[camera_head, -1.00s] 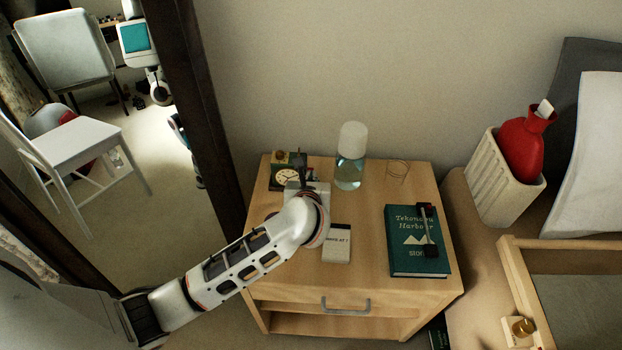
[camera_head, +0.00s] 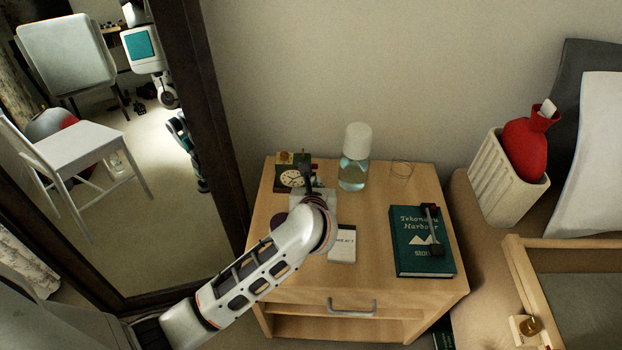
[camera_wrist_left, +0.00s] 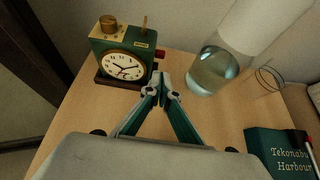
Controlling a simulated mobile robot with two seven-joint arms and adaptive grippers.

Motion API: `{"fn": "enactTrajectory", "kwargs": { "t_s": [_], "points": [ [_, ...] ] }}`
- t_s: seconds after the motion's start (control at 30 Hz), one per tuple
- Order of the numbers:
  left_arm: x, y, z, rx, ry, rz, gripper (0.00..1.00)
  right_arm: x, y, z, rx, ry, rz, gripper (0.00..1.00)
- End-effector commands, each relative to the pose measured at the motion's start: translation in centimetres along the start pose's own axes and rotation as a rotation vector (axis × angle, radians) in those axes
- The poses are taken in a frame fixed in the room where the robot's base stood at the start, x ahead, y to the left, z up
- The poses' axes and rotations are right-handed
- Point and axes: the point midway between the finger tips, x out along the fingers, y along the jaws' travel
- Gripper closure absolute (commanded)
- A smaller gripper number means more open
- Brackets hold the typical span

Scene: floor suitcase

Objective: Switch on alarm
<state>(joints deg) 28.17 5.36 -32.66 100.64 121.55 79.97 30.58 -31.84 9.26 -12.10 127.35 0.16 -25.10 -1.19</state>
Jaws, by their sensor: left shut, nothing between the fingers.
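The alarm clock is a small dark green box with a round cream dial. In the head view the clock (camera_head: 291,177) stands at the back left of the nightstand. In the left wrist view the clock (camera_wrist_left: 122,62) shows a brass knob on top, an upright brass lever (camera_wrist_left: 144,25) and a red part on its right side. My left gripper (camera_wrist_left: 162,78) is shut and empty, its tips just in front and right of the clock, apart from it as far as I can tell. In the head view my left gripper (camera_head: 308,172) is partly hidden by its own wrist. My right gripper is not in view.
A bottle with a white cap (camera_head: 355,158) stands right of the clock, close to my left gripper. Wire rings (camera_head: 401,172), a green book (camera_head: 421,240) and a white notepad (camera_head: 343,245) lie on the nightstand (camera_head: 375,260). A dark-framed mirror (camera_head: 205,120) stands left.

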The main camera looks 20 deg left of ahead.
Motion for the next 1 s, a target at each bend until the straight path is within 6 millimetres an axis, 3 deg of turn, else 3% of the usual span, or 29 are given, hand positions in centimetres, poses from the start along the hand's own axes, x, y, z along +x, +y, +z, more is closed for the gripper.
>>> {"fn": "enactTrajectory", "kwargs": {
  "t_s": [0.07, 0.2, 0.43, 0.63, 1.0],
  "points": [
    [-1.9, -0.2, 0.4, -0.004, -0.004, -0.003, 1.0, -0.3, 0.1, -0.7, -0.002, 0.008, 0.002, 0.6],
    [-5.1, -0.2, 0.5, -0.004, -0.006, -0.003, 1.0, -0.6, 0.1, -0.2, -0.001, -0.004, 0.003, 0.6],
    [-8.8, -0.1, 0.2, -0.002, -0.002, -0.002, 1.0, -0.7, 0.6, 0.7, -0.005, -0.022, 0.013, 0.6],
    [-10.0, -0.1, 0.0, 0.0, -0.001, 0.0, 1.0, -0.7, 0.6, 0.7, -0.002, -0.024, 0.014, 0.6],
    [-10.1, -0.1, -0.1, 0.0, 0.0, 0.0, 1.0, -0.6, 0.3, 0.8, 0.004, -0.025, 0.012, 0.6]
  ]
}}
